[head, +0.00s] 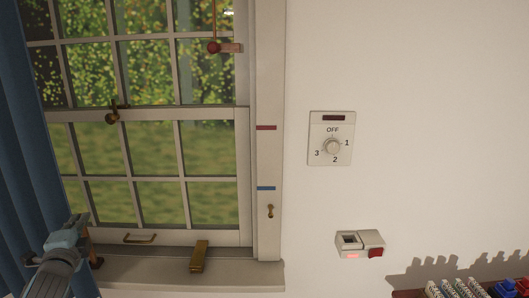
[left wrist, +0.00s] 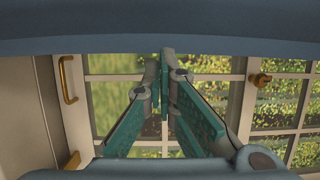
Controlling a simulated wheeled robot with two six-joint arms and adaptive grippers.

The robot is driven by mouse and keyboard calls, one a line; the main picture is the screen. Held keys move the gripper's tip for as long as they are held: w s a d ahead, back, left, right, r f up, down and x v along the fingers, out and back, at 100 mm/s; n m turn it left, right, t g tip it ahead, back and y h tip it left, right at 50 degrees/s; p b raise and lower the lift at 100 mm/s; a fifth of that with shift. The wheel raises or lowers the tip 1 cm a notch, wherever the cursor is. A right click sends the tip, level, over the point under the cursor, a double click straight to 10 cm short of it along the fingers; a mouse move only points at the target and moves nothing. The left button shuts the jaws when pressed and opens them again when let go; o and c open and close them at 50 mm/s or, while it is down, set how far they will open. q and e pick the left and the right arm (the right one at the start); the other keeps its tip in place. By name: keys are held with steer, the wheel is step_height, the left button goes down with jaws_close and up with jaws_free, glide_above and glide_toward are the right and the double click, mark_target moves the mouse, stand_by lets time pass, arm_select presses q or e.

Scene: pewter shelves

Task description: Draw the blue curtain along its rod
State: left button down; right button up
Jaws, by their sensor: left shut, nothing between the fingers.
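The blue curtain (head: 28,170) hangs in folds down the left edge of the head view, beside the window. Its rod is out of view, and so is the curtain's left part. My left gripper (head: 90,240) is low at the left, in front of the curtain's lower part and close to its right edge. I cannot tell whether it touches the cloth. In the left wrist view, the left gripper's teal fingers (left wrist: 164,62) meet at their tips with nothing between them, facing the window. My right gripper is not in view.
The sash window (head: 180,125) has a brass handle (head: 139,239) and a dark catch (head: 112,117). A brass block (head: 199,257) stands on the sill (head: 240,275). A dial switch (head: 331,138) and a small box (head: 359,244) are on the bare wall at right.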

mark_target(34, 221)
arm_select(q)
steer(key=a+p, duration=0.1)
steer(key=a, duration=0.6)
steer(key=shift+s+r+p, duration=0.1)
steer(key=shift+p, duration=0.25)
steer(key=a+p, duration=0.2)
steer(key=shift+a+r, duration=0.15)
steer(key=shift+a, duration=0.25)
steer(key=a+b, duration=0.1)
steer(key=b, duration=0.1)
steer(key=a+f+b, duration=0.1)
steer(key=b, duration=0.2)
steer(key=shift+s+a, duration=0.1)
steer(key=shift+a, duration=0.3)
steer(key=shift+a+b, duration=0.1)
steer(key=shift+b, duration=0.25)
steer(key=shift+r, duration=0.2)
